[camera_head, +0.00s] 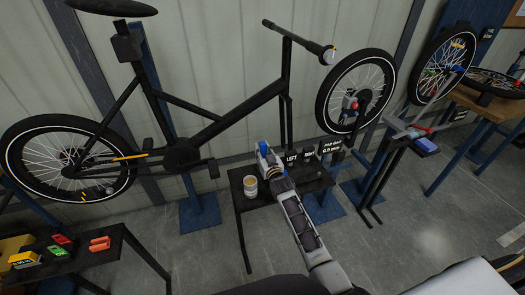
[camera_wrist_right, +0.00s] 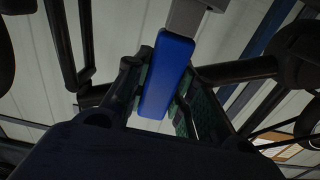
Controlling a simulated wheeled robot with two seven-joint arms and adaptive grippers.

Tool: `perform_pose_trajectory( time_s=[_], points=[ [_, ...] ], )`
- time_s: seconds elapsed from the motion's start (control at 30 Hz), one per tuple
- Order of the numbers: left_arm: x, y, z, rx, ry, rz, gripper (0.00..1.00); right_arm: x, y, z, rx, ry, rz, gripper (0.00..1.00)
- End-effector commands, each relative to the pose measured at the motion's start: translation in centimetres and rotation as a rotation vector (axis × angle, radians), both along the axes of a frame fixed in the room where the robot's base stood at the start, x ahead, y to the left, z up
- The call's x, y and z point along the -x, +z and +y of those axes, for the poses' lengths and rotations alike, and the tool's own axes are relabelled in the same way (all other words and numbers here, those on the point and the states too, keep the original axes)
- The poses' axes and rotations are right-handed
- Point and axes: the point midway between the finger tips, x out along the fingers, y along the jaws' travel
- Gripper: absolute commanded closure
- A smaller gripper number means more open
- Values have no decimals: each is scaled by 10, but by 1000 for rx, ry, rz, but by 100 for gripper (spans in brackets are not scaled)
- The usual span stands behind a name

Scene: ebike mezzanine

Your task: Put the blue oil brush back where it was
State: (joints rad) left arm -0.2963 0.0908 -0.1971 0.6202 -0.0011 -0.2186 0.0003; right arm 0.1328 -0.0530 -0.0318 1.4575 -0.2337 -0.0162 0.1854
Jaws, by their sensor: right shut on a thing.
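My right gripper (camera_head: 268,160) is over the small dark table (camera_head: 240,198) below the bike. In the right wrist view, the gripper (camera_wrist_right: 158,95) is shut on the blue oil brush (camera_wrist_right: 167,75), with a finger pad on either side of its blue handle. The brush's grey part extends past the fingers toward the top of that view; its far end is cut off. In the head view, blue shows at the gripper, but the brush is mostly hidden. A small cup with yellowish contents (camera_head: 250,187) stands on the table just left of the gripper. My left gripper is not in view.
Dark blocks with white labels (camera_head: 330,147) stand at the right of the table. A black bike frame (camera_head: 215,130) rises behind it. A wheel on a stand (camera_head: 355,90) is at right. Another table (camera_head: 112,240) at lower left holds orange, red, green and yellow items.

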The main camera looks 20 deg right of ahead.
Motion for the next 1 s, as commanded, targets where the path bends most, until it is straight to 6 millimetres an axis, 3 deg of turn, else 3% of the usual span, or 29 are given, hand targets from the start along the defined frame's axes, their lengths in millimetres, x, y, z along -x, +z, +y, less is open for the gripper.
perform_pose_trajectory(
  time_s=[0.03, 0.07, 0.2, 0.7, 1.0],
  points=[
    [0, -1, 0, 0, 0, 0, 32, 0, -2, 0, 0, 0, 0, 98],
    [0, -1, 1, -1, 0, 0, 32, 0, -2, 0, 0, 0, 0, 72],
    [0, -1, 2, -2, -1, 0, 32, 0, -1, 0, 0, 0, 0, 54],
    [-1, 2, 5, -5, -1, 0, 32, 0, 3, 0, 0, 0, 0, 53],
    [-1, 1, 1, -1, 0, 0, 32, 19, 0, -1, 0, 0, 2, 53]
  ],
)
